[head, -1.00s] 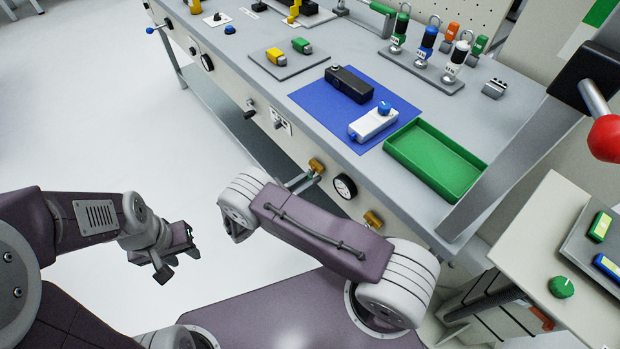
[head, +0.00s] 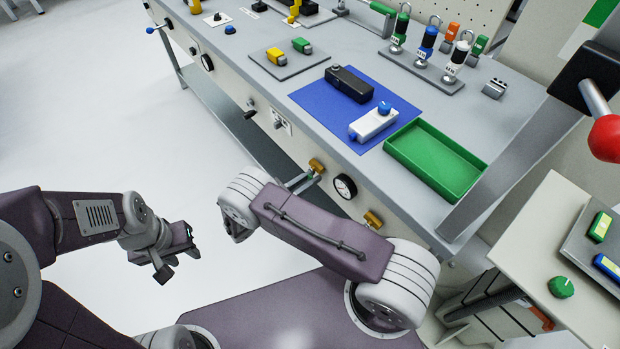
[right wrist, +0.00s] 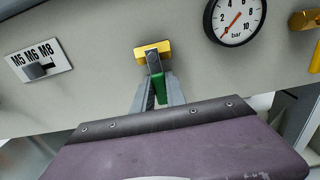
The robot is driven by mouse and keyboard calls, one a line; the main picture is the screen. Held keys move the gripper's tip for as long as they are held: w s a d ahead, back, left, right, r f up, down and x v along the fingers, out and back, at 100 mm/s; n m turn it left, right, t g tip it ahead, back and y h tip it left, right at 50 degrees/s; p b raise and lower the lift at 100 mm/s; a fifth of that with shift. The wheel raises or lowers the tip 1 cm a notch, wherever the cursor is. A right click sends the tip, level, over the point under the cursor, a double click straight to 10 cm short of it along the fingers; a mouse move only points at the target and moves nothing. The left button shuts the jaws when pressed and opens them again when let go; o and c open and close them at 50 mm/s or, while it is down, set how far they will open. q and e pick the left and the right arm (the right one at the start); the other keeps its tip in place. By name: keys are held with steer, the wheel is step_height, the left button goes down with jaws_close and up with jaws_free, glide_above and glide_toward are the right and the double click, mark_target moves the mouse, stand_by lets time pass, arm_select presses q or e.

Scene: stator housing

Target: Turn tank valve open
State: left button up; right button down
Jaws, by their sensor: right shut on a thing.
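A brass-yellow valve (head: 317,165) sits on the front panel of the workbench, left of a round gauge. In the right wrist view the valve's yellow body (right wrist: 152,52) is against the panel, with a green handle (right wrist: 160,88) coming from it towards the camera. My right gripper (right wrist: 155,76) is shut on the green handle, its fingers on either side. In the head view the right gripper (head: 308,177) reaches the valve, and the handle is mostly hidden. My left gripper (head: 180,262) hangs over the floor at the left, away from the bench; its jaw gap is unclear.
A bar gauge (right wrist: 236,20) and a second yellow valve (head: 373,219) are right of the gripped valve. The bench (head: 225,60) carries a green tray (head: 398,158). The floor at the left is clear.

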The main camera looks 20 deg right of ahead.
steer(key=shift+m, duration=0.3)
steer(key=shift+w+a+m+b, duration=0.1)
steer(key=shift+w+m+b, duration=0.2)
steer(key=shift+m, duration=0.3)
steer(key=shift+w+m+b, duration=0.2)
steer(key=shift+m+b, duration=0.2)
steer(key=shift+m, duration=0.2)
steer(key=shift+w+a+r+m+b, duration=0.1)
steer(key=shift+w+r+m+b, duration=0.15)
steer(key=shift+m, duration=0.75)
steer(key=shift+w+a+r+m+b, duration=0.1)
steer(key=shift+w+m+b, duration=0.2)
steer(key=shift+m, duration=0.7)
steer(key=c, duration=1.4)
jaws_free()
steer(key=shift+w, duration=0.1)
steer(key=shift+o, duration=0.2)
